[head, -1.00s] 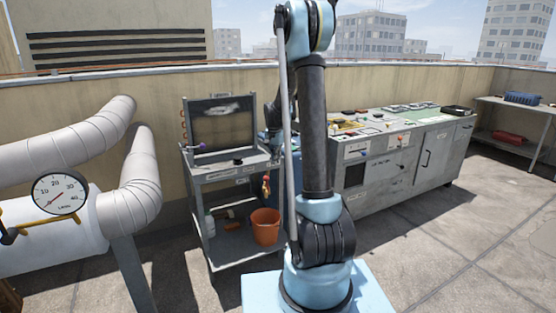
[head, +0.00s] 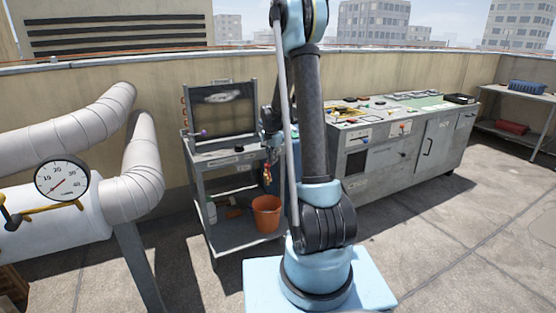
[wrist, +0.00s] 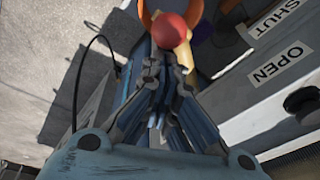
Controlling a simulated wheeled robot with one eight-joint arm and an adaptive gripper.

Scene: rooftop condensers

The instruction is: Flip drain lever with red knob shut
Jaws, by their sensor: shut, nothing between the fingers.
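The red knob (wrist: 169,30) sits at the end of a yellow drain lever (wrist: 188,56) in the wrist view. My gripper (wrist: 158,68) is shut and empty, its fingertips just below the knob in the picture; I cannot tell whether they touch it. A SHUT label (wrist: 274,18) and an OPEN label (wrist: 280,62) are on the grey panel to the right. In the head view the lever (head: 267,172) is small at the cart's front right, with my gripper (head: 268,148) just above it. Part of the lever is hidden behind my fingers in the wrist view.
A grey cart (head: 222,167) carries a framed coil panel (head: 222,107). An orange bucket (head: 266,213) stands on its lower shelf below the lever. A long grey cabinet (head: 420,150) stands to the right. A pipe with a gauge (head: 62,178) is at the left. Front floor is open.

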